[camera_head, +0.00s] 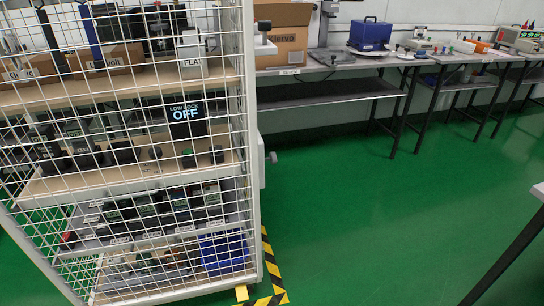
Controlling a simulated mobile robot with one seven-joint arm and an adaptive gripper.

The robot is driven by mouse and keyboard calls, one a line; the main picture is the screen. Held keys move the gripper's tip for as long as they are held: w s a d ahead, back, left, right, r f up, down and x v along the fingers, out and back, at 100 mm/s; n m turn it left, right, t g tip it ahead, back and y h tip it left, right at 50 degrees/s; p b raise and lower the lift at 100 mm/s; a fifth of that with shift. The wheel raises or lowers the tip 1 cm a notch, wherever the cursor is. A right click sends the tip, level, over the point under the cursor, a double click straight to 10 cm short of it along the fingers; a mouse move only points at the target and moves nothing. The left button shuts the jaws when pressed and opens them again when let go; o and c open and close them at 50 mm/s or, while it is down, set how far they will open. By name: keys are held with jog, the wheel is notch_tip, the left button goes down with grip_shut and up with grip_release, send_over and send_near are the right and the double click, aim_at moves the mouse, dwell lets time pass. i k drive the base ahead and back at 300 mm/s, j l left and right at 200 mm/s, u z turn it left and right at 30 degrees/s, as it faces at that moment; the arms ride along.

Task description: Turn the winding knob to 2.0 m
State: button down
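I cannot pick out the winding knob or a reading in metres in the head view. A grey round knob-like part (272,157) sticks out from the right side of the cage, but I cannot tell what it belongs to. Handheld testers (85,150) stand on the middle shelf behind the wire mesh. A black display (187,120) there reads "OFF", with small dark knob-like parts (155,153) below it. My gripper is not in view.
A white wire cage with shelves (248,70) fills the left, with a blue bin (222,252) low inside. Hazard tape (272,285) marks the floor. Tables (330,93) along the wall carry a cardboard box (285,35), a blue case (370,33) and devices. Green floor (350,220) is open.

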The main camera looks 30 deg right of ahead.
aim_at(273, 156)
jog(key=l, duration=0.55)
jog(key=k+l, duration=0.15)
jog(key=l, duration=0.35)
jog(key=l+u, duration=0.1)
jog(key=l, duration=0.45)
jog(key=k+l, duration=0.15)
jog(key=l, duration=0.4)
jog(key=i+z, duration=0.45)
jog(key=i, duration=0.4)
